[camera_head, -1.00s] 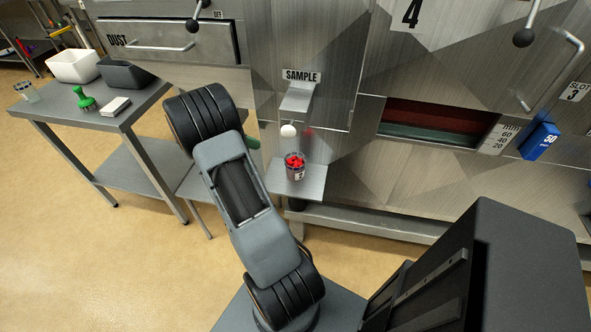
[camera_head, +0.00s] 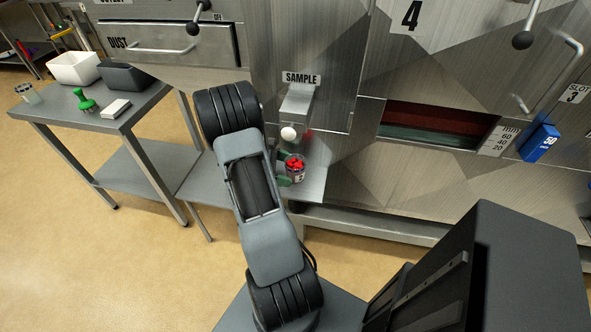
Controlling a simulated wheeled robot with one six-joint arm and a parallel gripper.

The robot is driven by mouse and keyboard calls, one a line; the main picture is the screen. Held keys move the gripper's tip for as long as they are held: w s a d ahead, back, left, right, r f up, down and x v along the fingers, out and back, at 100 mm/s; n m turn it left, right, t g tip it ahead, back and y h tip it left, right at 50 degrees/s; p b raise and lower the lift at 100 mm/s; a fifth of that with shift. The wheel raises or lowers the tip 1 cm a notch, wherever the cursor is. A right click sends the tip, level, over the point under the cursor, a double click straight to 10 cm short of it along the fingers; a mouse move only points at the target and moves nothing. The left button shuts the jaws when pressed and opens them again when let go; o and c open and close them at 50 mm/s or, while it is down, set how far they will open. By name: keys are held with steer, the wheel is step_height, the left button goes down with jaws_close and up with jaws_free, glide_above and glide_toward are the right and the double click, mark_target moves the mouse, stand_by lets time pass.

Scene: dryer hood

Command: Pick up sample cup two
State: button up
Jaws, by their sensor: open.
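A small clear cup of red pieces (camera_head: 295,170) stands upright on the small metal shelf (camera_head: 313,187) below the SAMPLE spout. A dark mark on its front is too small to read with certainty. My gripper (camera_head: 287,168) is mostly hidden behind my arm. Its green fingers show at the cup's left side, one toward the back and one toward the front. They are apart and open, and I cannot tell if they touch the cup.
The SAMPLE spout (camera_head: 297,103) and a white ball knob (camera_head: 289,133) hang just above the cup. At left, a metal table (camera_head: 62,107) holds a white bin (camera_head: 75,69), a dark bin (camera_head: 124,74), a green brush (camera_head: 85,101) and a jar (camera_head: 28,93). A blue block (camera_head: 539,142) sits at right.

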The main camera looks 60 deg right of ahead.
steer(key=shift+x, duration=1)
steer(key=shift+c, duration=0.5)
steer(key=c, duration=1.1)
steer(key=shift+w+r, duration=0.1)
